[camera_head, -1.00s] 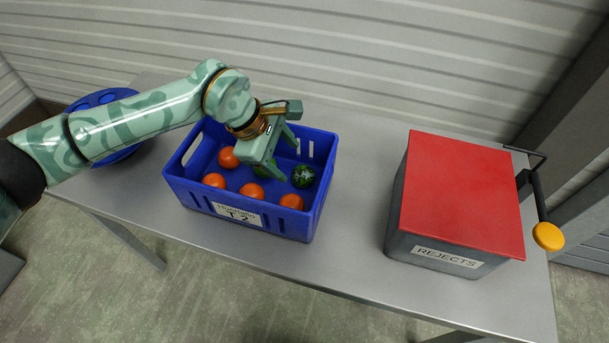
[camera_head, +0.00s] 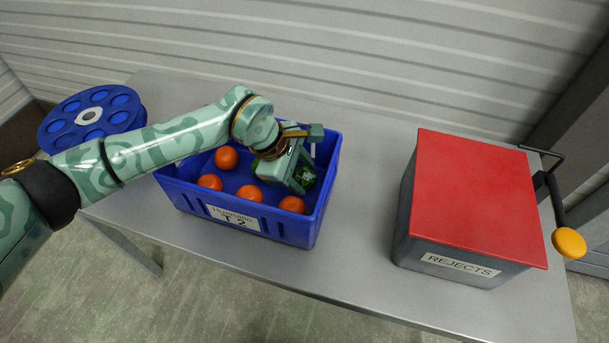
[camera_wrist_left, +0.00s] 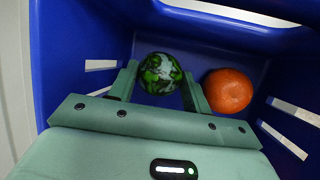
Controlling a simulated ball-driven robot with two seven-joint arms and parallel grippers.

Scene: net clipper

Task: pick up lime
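A dark green patterned lime (camera_head: 306,177) lies near the right end of the blue crate (camera_head: 330,190). It also shows in the left wrist view (camera_wrist_left: 161,73). My left gripper (camera_head: 299,180) is down inside the crate at this lime. In the wrist view its two fingers (camera_wrist_left: 160,80) are apart, one on each side of the lime; I cannot tell whether they touch it. In the head view the gripper partly covers the lime. My right gripper is not in view.
Several oranges lie in the crate, one (camera_wrist_left: 228,91) close beside the right finger in the wrist view. The crate walls surround the gripper. A grey rejects bin with a red lid (camera_head: 475,195) stands right. A blue holed disc (camera_head: 70,138) is left. Table between crate and bin is clear.

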